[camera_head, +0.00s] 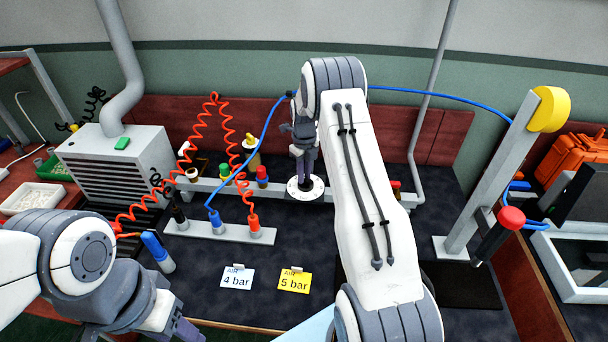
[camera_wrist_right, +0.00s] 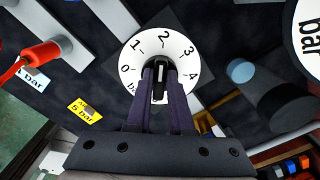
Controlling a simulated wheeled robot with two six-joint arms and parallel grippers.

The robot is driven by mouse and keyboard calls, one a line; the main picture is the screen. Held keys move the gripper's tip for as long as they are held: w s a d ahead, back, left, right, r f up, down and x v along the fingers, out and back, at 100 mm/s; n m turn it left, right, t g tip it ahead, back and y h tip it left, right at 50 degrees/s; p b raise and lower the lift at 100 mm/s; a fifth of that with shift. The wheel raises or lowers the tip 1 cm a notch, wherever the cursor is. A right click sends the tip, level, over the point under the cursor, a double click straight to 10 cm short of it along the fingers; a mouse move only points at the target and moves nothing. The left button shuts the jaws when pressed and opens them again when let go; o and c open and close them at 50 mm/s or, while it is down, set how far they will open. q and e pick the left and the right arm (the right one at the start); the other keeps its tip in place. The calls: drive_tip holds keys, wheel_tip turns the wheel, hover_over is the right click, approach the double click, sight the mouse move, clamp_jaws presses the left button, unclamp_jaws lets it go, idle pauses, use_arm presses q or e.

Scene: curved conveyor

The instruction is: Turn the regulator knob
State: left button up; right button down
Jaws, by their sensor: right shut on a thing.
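The regulator knob (camera_wrist_right: 158,72) is a black bar at the centre of a white dial (camera_wrist_right: 135,57) numbered from 0 to 4. My right gripper (camera_wrist_right: 160,75) is shut on the knob, with its fingers on either side of it. In the head view the same white dial (camera_head: 293,190) stands behind my right arm, with my right gripper (camera_head: 306,172) pointing down at it. My left gripper (camera_head: 185,330) is at the bottom left, over the front of the bench, and its fingertips are cut off by the frame edge.
A white "4 bar" card (camera_head: 237,278) and a yellow "5 bar" card (camera_head: 294,281) lie on the dark bench. A manifold (camera_head: 190,230) with red coiled hoses and a blue hose is left of the dial. A post with a yellow cap (camera_head: 549,109) stands at right.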

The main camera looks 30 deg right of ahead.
idle(0.3)
drive_tip(key=c, duration=0.8)
unclamp_jaws()
drive_tip(key=shift+r, duration=0.15)
wheel_tip(320, 180, up, 10)
drive_tip(key=b, duration=0.1)
drive_tip(key=shift+r, duration=0.15)
